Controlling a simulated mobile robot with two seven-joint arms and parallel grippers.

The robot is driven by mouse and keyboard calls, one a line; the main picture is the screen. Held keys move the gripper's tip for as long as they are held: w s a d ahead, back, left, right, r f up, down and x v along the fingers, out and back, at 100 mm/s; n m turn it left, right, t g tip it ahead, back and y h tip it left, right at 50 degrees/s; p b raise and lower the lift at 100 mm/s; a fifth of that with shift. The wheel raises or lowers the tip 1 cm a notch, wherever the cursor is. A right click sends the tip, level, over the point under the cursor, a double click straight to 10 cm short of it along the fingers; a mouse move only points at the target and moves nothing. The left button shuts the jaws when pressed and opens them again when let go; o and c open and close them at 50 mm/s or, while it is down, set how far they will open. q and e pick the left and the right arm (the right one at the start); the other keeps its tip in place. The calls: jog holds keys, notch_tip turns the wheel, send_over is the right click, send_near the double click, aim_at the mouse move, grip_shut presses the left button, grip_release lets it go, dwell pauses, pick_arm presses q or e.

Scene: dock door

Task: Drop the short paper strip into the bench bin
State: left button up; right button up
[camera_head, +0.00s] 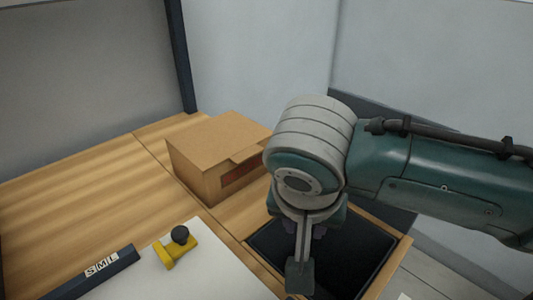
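My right gripper (300,272) points down over a black, open-topped bin (358,262) set at the right end of the wooden bench. The gripper's wrist and fingers hide part of the bin. The fingers are seen nearly edge-on, so I cannot tell whether they are open or shut. No paper strip can be made out in or under the fingers, and the bin's inside is too dark to show any contents. My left gripper is not in view.
A brown box (213,142) with a reddish slot stands behind the bin. A white mat (215,275) holds a yellow tool with a black knob (178,248). A dark bar marked S, M, L (100,273) lies at front left. The bench's left side is clear.

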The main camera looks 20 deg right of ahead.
jog(key=p+v, duration=0.2)
jog(key=v, duration=0.8)
jog(key=shift+s+p, duration=0.15)
jog(key=shift+p, duration=0.15)
jog(key=s+d+r+n+y+p, duration=0.2)
jog(key=s+n, duration=0.3)
jog(key=s, duration=0.3)
jog(key=s+d+r+n+y+p, duration=0.1)
jog(key=s+d+n+p, duration=0.2)
jog(key=s, duration=0.4)
notch_tip(320, 180, up, 38)
jog(key=a+n+p, duration=0.1)
jog(key=p, duration=3.6)
jog(key=shift+p, duration=0.35)
jog(key=shift+f, duration=0.1)
